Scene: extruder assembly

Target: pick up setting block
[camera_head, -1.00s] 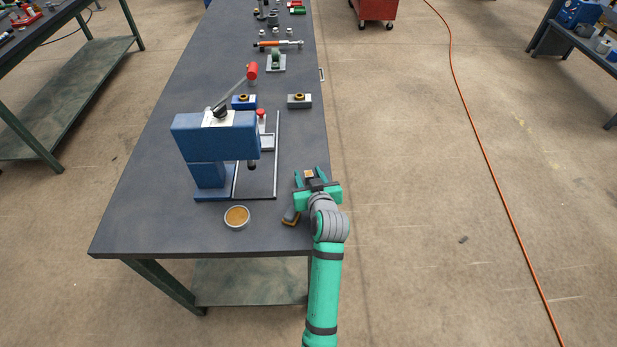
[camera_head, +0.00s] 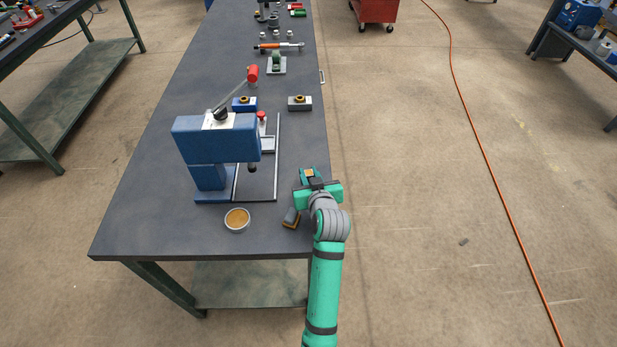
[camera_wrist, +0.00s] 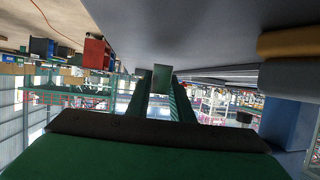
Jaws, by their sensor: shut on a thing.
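The setting block (camera_head: 309,174), a small dark block with an orange-tan top, is at the right edge of the workbench between my fingers. In the wrist view it shows as a grey-green square face (camera_wrist: 161,78) at the fingertips. My gripper (camera_head: 308,172), teal with a dark crossbar, is shut on it, one finger along each side. In the wrist view both fingers (camera_wrist: 162,92) reach forward to the block. I cannot tell whether the block touches the bench top.
A blue arbor press (camera_head: 215,137) stands left of my gripper on the bench (camera_head: 160,220). A round tin with tan contents (camera_head: 237,218) and a dark-and-yellow piece (camera_head: 291,217) lie nearby. A blue block (camera_head: 244,103) and a grey block (camera_head: 299,102) with brass rings sit farther back.

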